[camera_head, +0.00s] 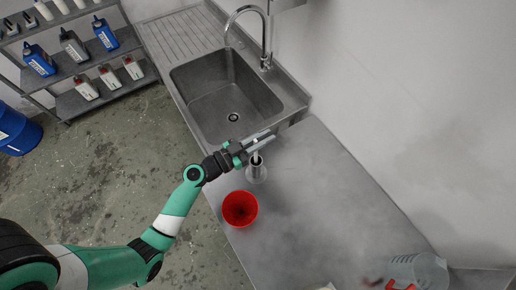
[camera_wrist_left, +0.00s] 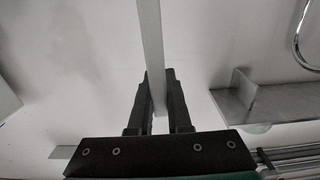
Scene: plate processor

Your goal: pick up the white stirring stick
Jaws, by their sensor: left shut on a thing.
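The white stirring stick (camera_wrist_left: 150,45) is a long, thin, pale bar. In the left wrist view it runs from the top edge down between the two black fingers. My left gripper (camera_wrist_left: 159,80) is shut on it near one end. In the head view my left gripper (camera_head: 247,149) is over the counter, by the front right corner of the sink and above a clear cylinder-like vessel (camera_head: 257,174). The stick's far end is cut off in the left wrist view. My right gripper is not in view.
A red cup (camera_head: 240,208) stands on the metal counter (camera_head: 325,190) just below the clear vessel. The sink (camera_head: 228,100) with a curved tap (camera_head: 265,32) lies behind. The counter's middle is free.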

